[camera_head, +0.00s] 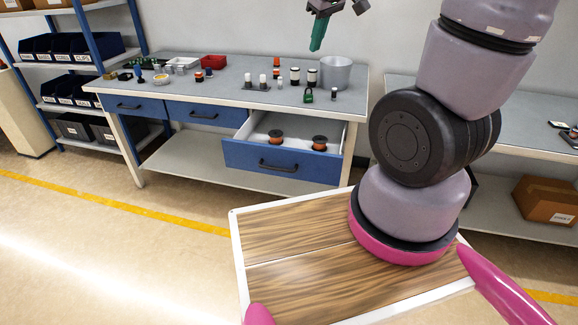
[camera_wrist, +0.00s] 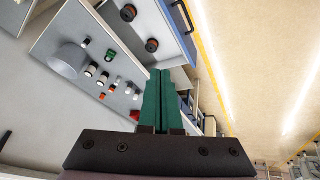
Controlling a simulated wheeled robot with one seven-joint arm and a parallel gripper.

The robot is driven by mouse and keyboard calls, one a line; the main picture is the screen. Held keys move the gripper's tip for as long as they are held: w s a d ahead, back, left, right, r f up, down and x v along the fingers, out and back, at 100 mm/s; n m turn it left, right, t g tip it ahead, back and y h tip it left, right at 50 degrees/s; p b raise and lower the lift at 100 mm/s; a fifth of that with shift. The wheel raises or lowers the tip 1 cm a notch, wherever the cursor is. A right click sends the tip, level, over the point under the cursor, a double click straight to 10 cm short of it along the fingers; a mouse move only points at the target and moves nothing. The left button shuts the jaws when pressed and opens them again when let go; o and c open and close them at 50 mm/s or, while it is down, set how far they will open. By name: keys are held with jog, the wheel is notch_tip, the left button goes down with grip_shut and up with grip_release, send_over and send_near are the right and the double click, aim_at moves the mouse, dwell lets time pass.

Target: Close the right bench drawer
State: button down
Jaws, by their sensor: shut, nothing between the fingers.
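The right bench drawer (camera_head: 281,163) has a blue front with a black handle and stands pulled out under the right end of the workbench. Two dark round parts with orange-brown tops (camera_head: 276,134) lie inside it. The open drawer also shows at the top of the wrist view (camera_wrist: 171,13). My gripper (camera_head: 318,44) has green fingers, shut and empty, and hangs above the bench top, up and right of the drawer. In the wrist view its fingers (camera_wrist: 162,74) are together, apart from the drawer.
Two other drawers (camera_head: 135,106) to the left are shut. A blue-framed shelf stands at left. Open floor lies before the bench, with a yellow line (camera_head: 120,206).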

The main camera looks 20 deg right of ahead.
jog(key=w+a+f+n, duration=0.1)
jog(key=w+f+n, duration=0.3)
jog(key=f, duration=0.3)
jog(key=n+g+h, duration=0.1)
jog(key=n+h, duration=0.1)
jog(key=n, duration=1.2)
send_over(289, 165)
jog(key=s+a, duration=0.2)
jog(key=s, duration=0.2)
notch_tip(289, 165, down, 21)
jog(key=f+n, duration=0.2)
jog(key=f, duration=0.4)
jog(key=w+d+f+n, duration=0.1)
jog(key=f+n, duration=0.1)
jog(key=f, duration=0.4)
jog(key=f+n, duration=0.2)
jog(key=f, duration=0.4)
jog(key=shift+w+d+f+n, duration=0.2)
jog(key=shift+w+d+n, duration=0.05)
jog(key=shift+n, duration=0.15)
